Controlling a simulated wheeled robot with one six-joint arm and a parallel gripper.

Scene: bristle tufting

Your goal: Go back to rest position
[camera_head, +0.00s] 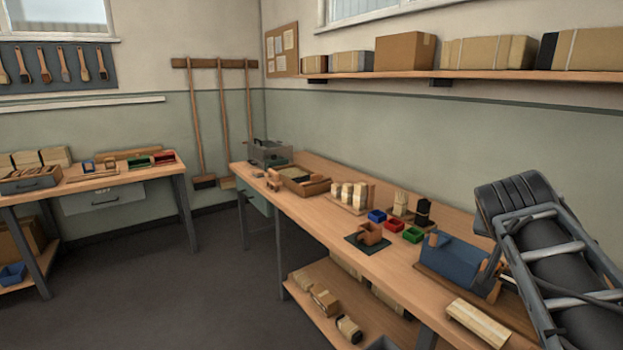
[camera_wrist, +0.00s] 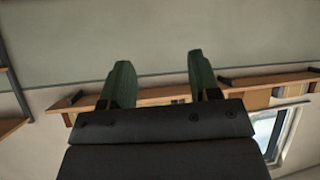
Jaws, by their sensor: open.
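My gripper (camera_wrist: 157,85) shows in the wrist view with its two green fingers spread apart and nothing between them. Beyond the fingers are the wall and a wooden shelf, so the gripper points away from the bench top. In the head view my folded arm fills the lower right, in front of the right end of the long workbench (camera_head: 318,218). The fingers cannot be made out in the head view.
The bench holds a blue machine (camera_head: 450,262), small blue, red and green bins (camera_head: 412,235), bristle bundles (camera_head: 401,203) and a wooden tray (camera_head: 305,181). A second bench (camera_head: 75,185) stands left. A box shelf (camera_head: 480,76) runs above. The floor between the benches is clear.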

